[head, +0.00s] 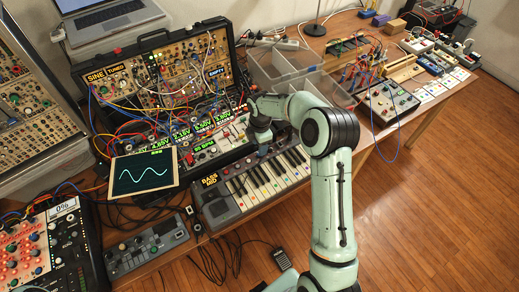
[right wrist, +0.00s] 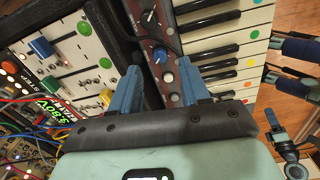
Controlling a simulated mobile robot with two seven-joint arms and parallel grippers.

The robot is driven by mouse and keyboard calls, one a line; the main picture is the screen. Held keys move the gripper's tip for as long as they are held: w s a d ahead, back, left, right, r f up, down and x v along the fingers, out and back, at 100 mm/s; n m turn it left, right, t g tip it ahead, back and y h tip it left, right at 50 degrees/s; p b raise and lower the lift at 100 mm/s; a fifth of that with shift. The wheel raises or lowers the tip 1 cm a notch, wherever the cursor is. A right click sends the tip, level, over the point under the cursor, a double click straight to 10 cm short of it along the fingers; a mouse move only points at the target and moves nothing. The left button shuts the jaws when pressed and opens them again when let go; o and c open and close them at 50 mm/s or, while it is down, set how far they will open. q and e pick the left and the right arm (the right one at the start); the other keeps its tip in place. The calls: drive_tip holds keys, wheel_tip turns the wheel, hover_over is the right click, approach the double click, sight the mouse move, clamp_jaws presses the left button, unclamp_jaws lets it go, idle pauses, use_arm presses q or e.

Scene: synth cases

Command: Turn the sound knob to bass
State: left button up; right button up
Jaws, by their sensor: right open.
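A small keyboard (head: 222,214) lies on the table, with a label reading BASS MID (head: 210,180) at its left end. My right gripper (head: 263,150) is over the keyboard's back edge. In the right wrist view its blue fingers (right wrist: 158,86) are apart with nothing held between them. The keyboard's reddish panel shows there beside the white keys (right wrist: 222,38). A dark knob with a white pointer (right wrist: 149,18) and a blue knob (right wrist: 160,55) sit on that panel, the blue one just beyond the fingertips. I cannot tell which is the sound knob. My left gripper is not in view.
A modular synth case (head: 170,75) with many cables stands behind the keyboard. A tablet showing a wave (head: 143,173) and a grey box (head: 147,250) are to its left. Clear bins (head: 280,66) stand behind. Wooden floor is open in front.

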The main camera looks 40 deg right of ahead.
wheel_tip(320, 180, up, 9)
drive_tip(key=shift+s, duration=0.15)
idle(0.6)
